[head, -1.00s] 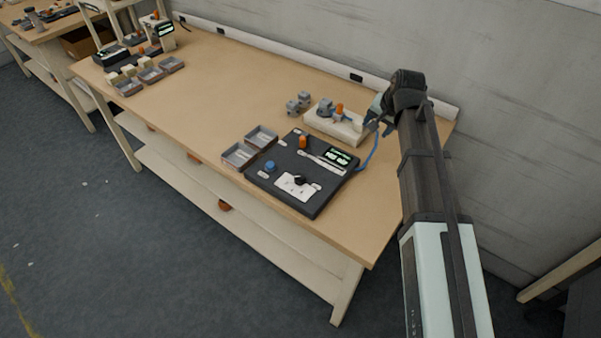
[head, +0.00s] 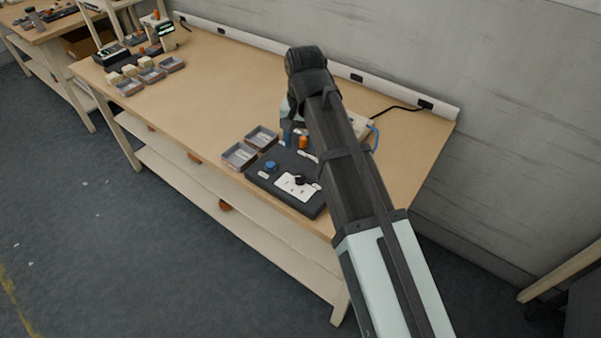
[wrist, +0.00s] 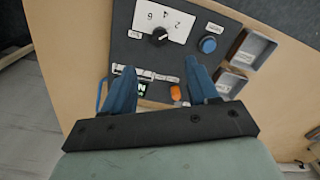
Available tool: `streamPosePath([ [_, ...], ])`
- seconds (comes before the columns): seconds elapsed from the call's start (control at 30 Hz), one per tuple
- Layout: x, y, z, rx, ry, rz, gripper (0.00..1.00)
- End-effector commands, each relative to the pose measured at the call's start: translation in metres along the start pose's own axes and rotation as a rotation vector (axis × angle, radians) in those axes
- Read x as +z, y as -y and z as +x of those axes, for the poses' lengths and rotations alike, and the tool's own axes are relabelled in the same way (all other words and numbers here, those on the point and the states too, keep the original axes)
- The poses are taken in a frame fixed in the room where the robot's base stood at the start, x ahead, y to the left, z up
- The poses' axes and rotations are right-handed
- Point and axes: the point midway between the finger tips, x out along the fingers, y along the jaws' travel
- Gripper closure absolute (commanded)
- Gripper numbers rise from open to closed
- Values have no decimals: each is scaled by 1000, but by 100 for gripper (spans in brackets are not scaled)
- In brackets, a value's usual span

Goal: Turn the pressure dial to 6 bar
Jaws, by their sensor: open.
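The pressure dial is a small black knob (wrist: 158,37) on a white scale plate (wrist: 172,20) with printed numbers, 6 and 2 among them. Its pointer is too small to read. The knob also shows in the head view (head: 300,180), on the dark control panel (head: 257,178). My gripper (wrist: 160,66) is open and empty. Its blue fingers are apart above the panel, with the dial ahead of and between their tips in the wrist view, not touched. In the head view my arm hides the panel's right part and much of the gripper.
A blue button (wrist: 208,45) sits beside the dial. Two grey trays (head: 239,155) stand left of the panel. The table's middle (head: 215,100) is clear.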

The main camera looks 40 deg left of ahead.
Motion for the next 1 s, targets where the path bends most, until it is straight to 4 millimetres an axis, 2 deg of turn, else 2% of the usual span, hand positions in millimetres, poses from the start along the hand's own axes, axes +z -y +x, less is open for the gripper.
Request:
streamPosePath([
  [0.7,0,-1,103,0,1,1,41],
  [1.0,0,-1,123,-1,0,1,41],
])
